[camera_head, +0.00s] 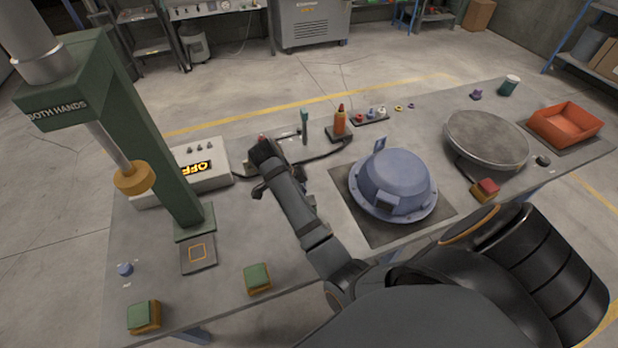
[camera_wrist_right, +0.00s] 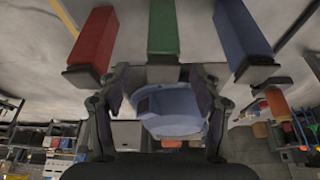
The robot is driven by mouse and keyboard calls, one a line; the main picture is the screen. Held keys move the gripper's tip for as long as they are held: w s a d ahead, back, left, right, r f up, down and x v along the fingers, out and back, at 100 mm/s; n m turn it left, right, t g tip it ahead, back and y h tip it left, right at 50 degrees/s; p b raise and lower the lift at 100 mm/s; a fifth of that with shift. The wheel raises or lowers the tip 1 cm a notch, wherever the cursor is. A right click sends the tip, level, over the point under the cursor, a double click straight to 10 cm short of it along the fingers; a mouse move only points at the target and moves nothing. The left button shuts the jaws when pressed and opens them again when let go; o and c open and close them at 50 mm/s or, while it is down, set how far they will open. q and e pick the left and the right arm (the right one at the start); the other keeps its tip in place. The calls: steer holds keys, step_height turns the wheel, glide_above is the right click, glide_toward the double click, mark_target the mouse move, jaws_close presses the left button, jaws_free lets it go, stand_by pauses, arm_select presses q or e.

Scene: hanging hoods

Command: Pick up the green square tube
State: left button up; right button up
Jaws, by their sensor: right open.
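The green square tube (camera_wrist_right: 163,30) shows at the top middle of the right wrist view, between a red tube (camera_wrist_right: 93,42) and a blue tube (camera_wrist_right: 242,35). A dark piece is at its near end. My right gripper (camera_wrist_right: 160,85) is open and empty, its fingers spread below the green tube in that picture, apart from it as far as I can tell. In the head view my right gripper (camera_head: 261,168) is over the bench beside the control box. A small upright green piece (camera_head: 304,127) stands just beyond it; I cannot tell if it is the tube. My left gripper is out of view.
A green press (camera_head: 150,130) and control box (camera_head: 195,172) stand left. A blue domed housing (camera_head: 395,178) sits right of my arm. A round plate (camera_head: 487,138) and orange bin (camera_head: 566,124) are farther right.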

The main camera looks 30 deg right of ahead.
steer(key=x, duration=0.3)
steer(key=shift+w+d+f+p, duration=0.1)
steer(key=shift+p, duration=0.3)
steer(key=shift+d+f, duration=0.15)
steer(key=shift+f, duration=0.15)
steer(key=shift+d+f, duration=0.1)
steer(key=p+x, duration=0.2)
steer(key=x, duration=0.2)
steer(key=shift+f, duration=0.55)
steer(key=c, duration=0.6)
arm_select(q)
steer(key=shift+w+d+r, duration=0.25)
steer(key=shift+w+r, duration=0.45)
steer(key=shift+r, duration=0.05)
arm_select(e)
steer(key=shift+r, duration=0.1)
jaws_close()
